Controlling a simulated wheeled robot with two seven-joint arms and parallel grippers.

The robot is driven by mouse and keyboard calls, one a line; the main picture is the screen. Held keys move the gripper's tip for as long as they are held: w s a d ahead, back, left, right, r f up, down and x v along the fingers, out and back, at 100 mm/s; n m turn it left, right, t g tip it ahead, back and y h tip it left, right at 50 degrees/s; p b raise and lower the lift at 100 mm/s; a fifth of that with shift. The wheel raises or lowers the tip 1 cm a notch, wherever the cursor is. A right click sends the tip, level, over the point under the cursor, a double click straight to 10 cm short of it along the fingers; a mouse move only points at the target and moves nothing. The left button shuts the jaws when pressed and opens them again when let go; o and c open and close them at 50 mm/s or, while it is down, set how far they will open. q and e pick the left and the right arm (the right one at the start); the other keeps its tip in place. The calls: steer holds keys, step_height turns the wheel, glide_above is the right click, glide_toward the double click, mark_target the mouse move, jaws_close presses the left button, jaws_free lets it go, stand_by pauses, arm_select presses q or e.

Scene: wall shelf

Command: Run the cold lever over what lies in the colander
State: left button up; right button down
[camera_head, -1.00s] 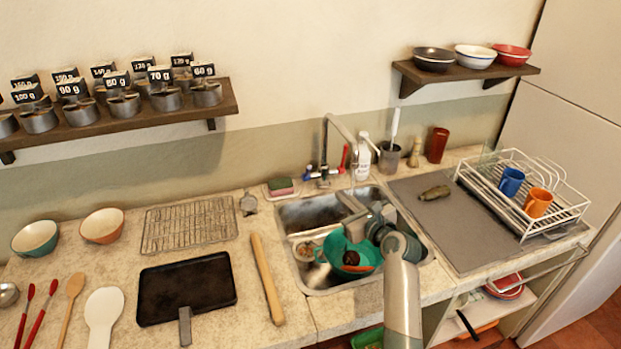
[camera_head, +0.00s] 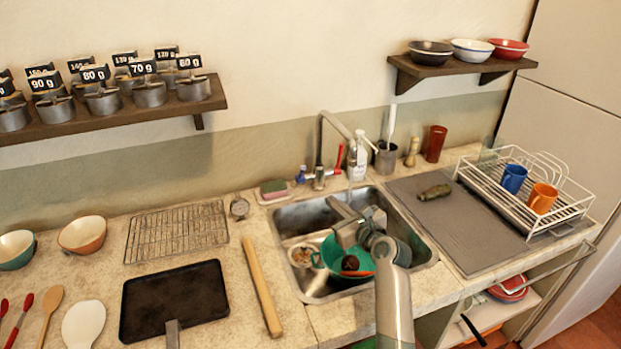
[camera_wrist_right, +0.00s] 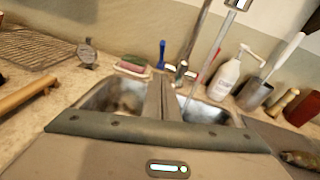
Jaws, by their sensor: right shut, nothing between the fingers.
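The teal colander (camera_head: 331,262) sits in the sink basin, partly hidden by my right arm. A dark round item (camera_head: 350,263) and an orange piece (camera_head: 357,274) lie in it. The tap (camera_head: 319,165) stands behind the sink with a blue lever (camera_head: 300,174) on its left and a red lever (camera_head: 339,157) on its right. The blue lever also shows in the right wrist view (camera_wrist_right: 161,53). A thin stream falls from the spout (camera_head: 350,146). My right gripper (camera_head: 342,212) is shut and empty above the sink, in front of the tap, apart from both levers. My left gripper is out of view.
A sponge (camera_head: 274,188) lies left of the tap. A white bottle (camera_head: 358,160) and a grey utensil pot (camera_head: 385,158) stand right of it. A dish rack (camera_head: 530,190) stands far right.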

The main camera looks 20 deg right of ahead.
steer(key=p, duration=0.1)
glide_toward(303, 173)
steer(key=f, duration=0.2)
steer(key=shift+w+a+r+p, duration=0.15)
steer(key=shift+w+r+p, duration=0.25)
steer(key=shift+w, duration=0.3)
steer(key=shift+w+a+r+p, duration=0.25)
steer(key=shift+w+r, duration=0.2)
steer(key=shift+w, duration=0.2)
steer(key=shift+w+a+r+p, duration=0.1)
steer(key=shift+w+r+p, duration=0.3)
steer(key=shift+w, duration=0.3)
steer(key=shift+w, duration=0.2)
